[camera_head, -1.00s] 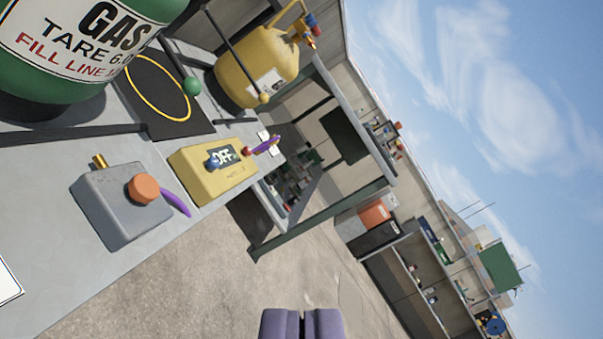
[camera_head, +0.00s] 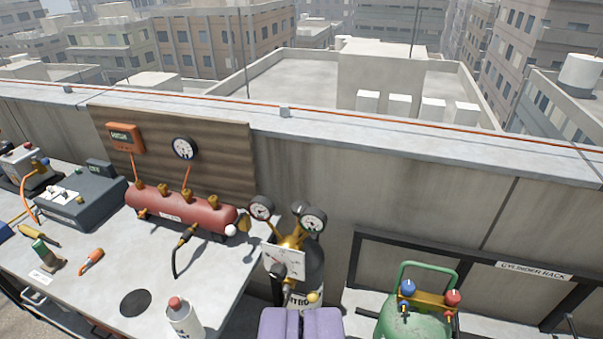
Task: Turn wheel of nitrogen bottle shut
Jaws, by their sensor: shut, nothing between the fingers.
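The nitrogen bottle (camera_head: 313,262) is a dark upright cylinder with a partly hidden label, standing at the right end of the workbench, below the wall. Two round gauges (camera_head: 313,220) and brass fittings (camera_head: 290,242) sit at its top. A white plate (camera_head: 283,262) with a black knob (camera_head: 278,271) is in front of it. I cannot tell for sure which part is the bottle's wheel. My gripper (camera_head: 301,318), with purple-grey fingers, is at the bottom middle, shut and empty. In the picture it is below the bottle and covers its lower part; I see no contact.
The workbench (camera_head: 225,290) at left holds a red manifold (camera_head: 180,210), a grey box (camera_head: 80,195) and a white bottle (camera_head: 183,318). A green cylinder (camera_head: 415,318) with blue and red knobs stands at right by the cylinder rack (camera_head: 480,255). A parapet wall (camera_head: 420,220) runs behind.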

